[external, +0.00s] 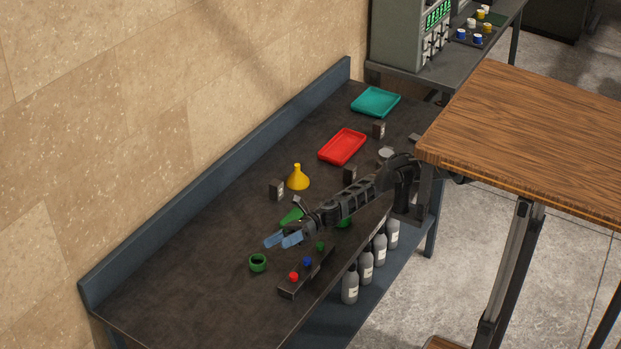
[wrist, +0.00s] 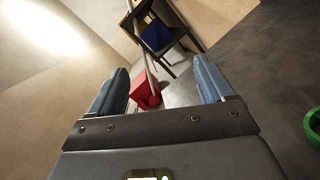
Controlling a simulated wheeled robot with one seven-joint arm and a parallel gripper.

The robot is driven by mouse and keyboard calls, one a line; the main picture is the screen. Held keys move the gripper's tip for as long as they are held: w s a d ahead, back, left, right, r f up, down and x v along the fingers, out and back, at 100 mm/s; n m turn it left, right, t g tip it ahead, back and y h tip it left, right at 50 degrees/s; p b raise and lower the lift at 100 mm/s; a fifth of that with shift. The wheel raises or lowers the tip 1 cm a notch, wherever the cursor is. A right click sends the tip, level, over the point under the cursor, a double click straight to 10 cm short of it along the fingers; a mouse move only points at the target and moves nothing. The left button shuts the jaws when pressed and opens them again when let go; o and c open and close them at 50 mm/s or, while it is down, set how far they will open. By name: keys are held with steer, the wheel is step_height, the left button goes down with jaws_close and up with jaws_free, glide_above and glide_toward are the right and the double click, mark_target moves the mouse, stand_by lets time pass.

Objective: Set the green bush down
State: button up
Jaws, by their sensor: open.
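The green bush (external: 258,262) is a short hollow ring. It stands on the dark bench top near its front left part, and its edge also shows at the right border of the wrist view (wrist: 313,127). My gripper (external: 282,240) is just above and to the right of the bush in the external view, apart from it. Its blue fingers are spread with nothing between them, as the wrist view (wrist: 165,88) also shows. Other green items sit partly hidden beside and under my arm, one flat piece (external: 291,217) among them.
A dark block with red, blue and green knobs (external: 293,277) lies to the right of the bush. A yellow funnel (external: 298,178), a red tray (external: 342,146) and a teal tray (external: 376,102) stand farther back. The bench top left of the bush is clear.

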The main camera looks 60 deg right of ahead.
steer(key=s+a+r+m+t+y, duration=0.2)
steer(key=s+r+m+t+y, duration=0.15)
steer(key=r+m, duration=0.7)
steer(key=w+d+r+m+t+h, duration=0.1)
steer(key=d+r+m+t+h, duration=0.4)
steer(key=m+t, duration=0.6)
steer(key=s+d+f+m+t+h, duration=0.1)
steer(key=s+d+f+m+h, duration=0.3)
steer(key=d+f+m+h, duration=0.45)
steer(key=s+d+f+m+t+h, duration=0.1)
steer(key=s+d+f+m+h, duration=0.2)
steer(key=d+f+m+h, duration=0.5)
steer(key=s+d+f+m+g, duration=0.3)
steer(key=s+d+f, duration=0.3)
steer(key=s+d, duration=0.2)
steer(key=s+d+f+m+g, duration=0.3)
steer(key=s+d+f, duration=0.3)
steer(key=s+d, duration=0.3)
steer(key=s, duration=0.3)
steer(key=shift+s+d+m, duration=0.15)
steer(key=shift+d+m, duration=0.05)
steer(key=shift+m, duration=0.1)
